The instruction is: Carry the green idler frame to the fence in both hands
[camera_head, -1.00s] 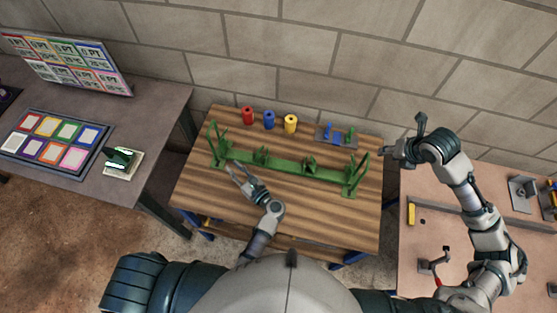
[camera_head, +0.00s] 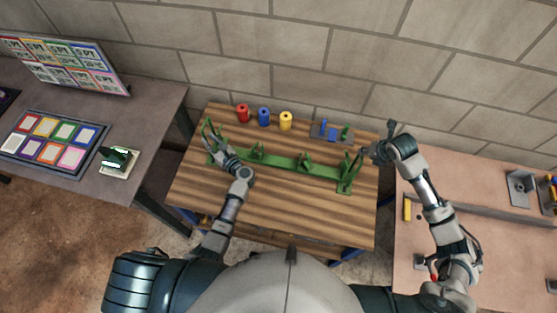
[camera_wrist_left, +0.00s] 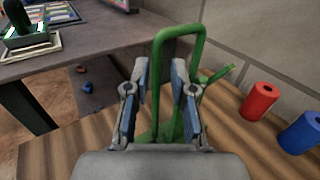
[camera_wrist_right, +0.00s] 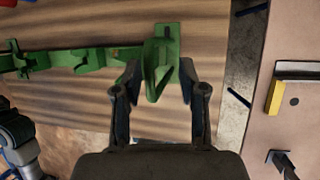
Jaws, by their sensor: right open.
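The green idler frame (camera_head: 285,162) lies across the wooden table in the head view, with an upright bracket at each end. My left gripper (camera_head: 216,143) is at its left end. In the left wrist view, the green end loop (camera_wrist_left: 180,45) stands between the fingers of that gripper (camera_wrist_left: 163,75); the fingers look apart, and I cannot tell whether they touch it. My right gripper (camera_head: 370,153) is open beside the right end bracket. In the right wrist view, the green end bracket (camera_wrist_right: 160,60) stands between or just beyond the open fingers (camera_wrist_right: 158,80). No fence is identifiable.
A grey desk (camera_head: 150,110) is left and a pinkish bench (camera_head: 480,190) is right. The table's front is clear.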

